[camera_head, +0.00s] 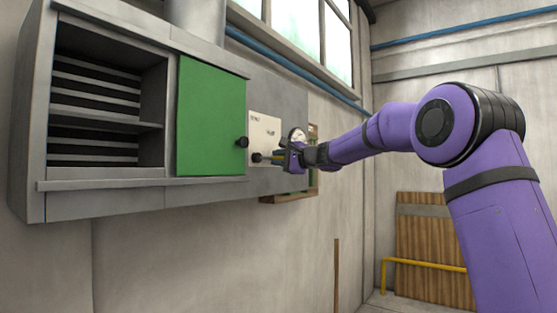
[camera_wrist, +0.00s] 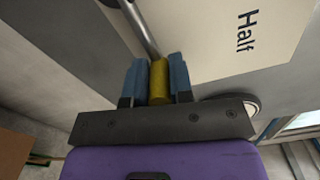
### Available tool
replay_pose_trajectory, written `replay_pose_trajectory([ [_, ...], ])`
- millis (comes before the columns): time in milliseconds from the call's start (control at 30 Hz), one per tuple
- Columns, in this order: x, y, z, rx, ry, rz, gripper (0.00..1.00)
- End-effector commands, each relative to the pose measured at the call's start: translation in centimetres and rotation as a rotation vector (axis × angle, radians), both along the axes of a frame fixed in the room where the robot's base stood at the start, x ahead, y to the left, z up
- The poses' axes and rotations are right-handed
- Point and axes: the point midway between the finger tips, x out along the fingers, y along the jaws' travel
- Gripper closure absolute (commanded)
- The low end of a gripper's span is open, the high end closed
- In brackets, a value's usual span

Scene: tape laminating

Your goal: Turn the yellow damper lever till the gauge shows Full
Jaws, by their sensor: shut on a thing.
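The yellow damper lever grip (camera_wrist: 158,84) sits between the two blue fingers of my gripper (camera_wrist: 157,78), which is shut on it. Its grey rod runs up and to the left in the wrist view. In the head view my gripper (camera_head: 284,158) is at the lever, just right of a cream label plate (camera_head: 264,130). The plate (camera_wrist: 245,50) reads "Half" in the wrist view; its text is too small in the head view. A round white gauge (camera_head: 297,134) shows just above my gripper, partly hidden; its reading cannot be made out.
A green sliding panel (camera_head: 211,117) with a dark knob (camera_head: 241,142) covers part of the grey wall cabinet (camera_head: 105,184). Open slatted shelves (camera_head: 96,80) are at its left. A wooden board (camera_head: 425,245) and yellow rail (camera_head: 420,264) stand low at the right.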

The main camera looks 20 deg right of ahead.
Motion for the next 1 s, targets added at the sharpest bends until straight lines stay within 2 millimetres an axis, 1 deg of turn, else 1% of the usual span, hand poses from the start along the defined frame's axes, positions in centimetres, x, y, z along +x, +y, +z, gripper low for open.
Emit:
replay_pose_trajectory([
  [133, 0.0, 0.0, -0.2, 0.002, 0.004, 0.0, 1.0],
  [167, 0.0, 0.0, -0.2, 0.001, 0.003, 0.0, 0.72],
  [200, 0.0, 0.0, -0.2, 0.001, 0.003, 0.0, 0.63],
  [233, 0.0, 0.0, -0.2, 0.001, 0.003, 0.0, 0.56],
  [267, 0.0, 0.0, -0.2, 0.001, 0.003, 0.0, 0.54],
  [533, -0.1, -0.1, -0.1, 0.0, 0.002, 0.0, 0.54],
  [633, -0.5, -0.5, -0.1, 0.0, 0.002, -0.001, 0.54],
  [767, -2.0, -1.5, -0.1, -0.001, 0.002, -0.002, 0.54],
  [1000, -5.7, -4.2, -0.1, -0.001, 0.002, -0.002, 0.54],
])
